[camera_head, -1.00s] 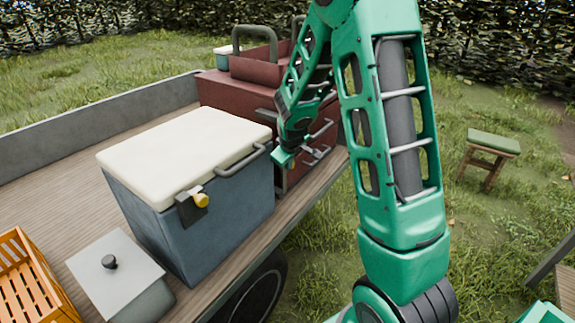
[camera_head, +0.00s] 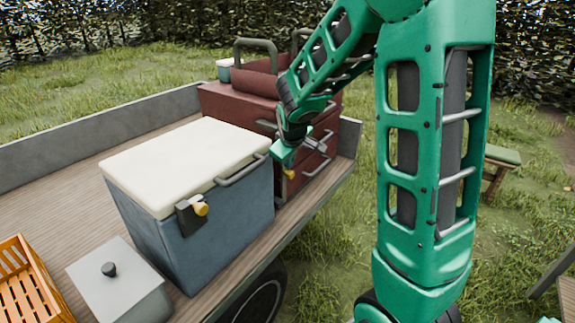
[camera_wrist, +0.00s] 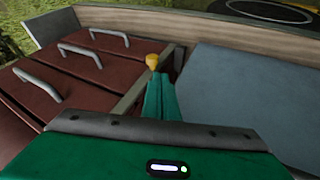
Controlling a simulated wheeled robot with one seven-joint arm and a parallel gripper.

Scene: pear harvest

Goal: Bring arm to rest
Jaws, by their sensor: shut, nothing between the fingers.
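My green arm reaches over the cart from the right in the head view. My gripper (camera_head: 281,157) hangs by the top right edge of the blue cooler, in front of the red toolbox, and is empty. In the wrist view its fingers (camera_wrist: 158,82) are together, with a yellow knob (camera_wrist: 152,60) just beyond the tips. I cannot tell whether they touch it.
The cooler (camera_head: 228,235) has a closed cream lid and a side handle. The red drawer toolbox (camera_head: 232,98) stands behind it on the wooden cart bed (camera_head: 70,185). A grey lidded box (camera_head: 105,268) and an orange crate (camera_head: 35,300) stand at front left. Grass lies right.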

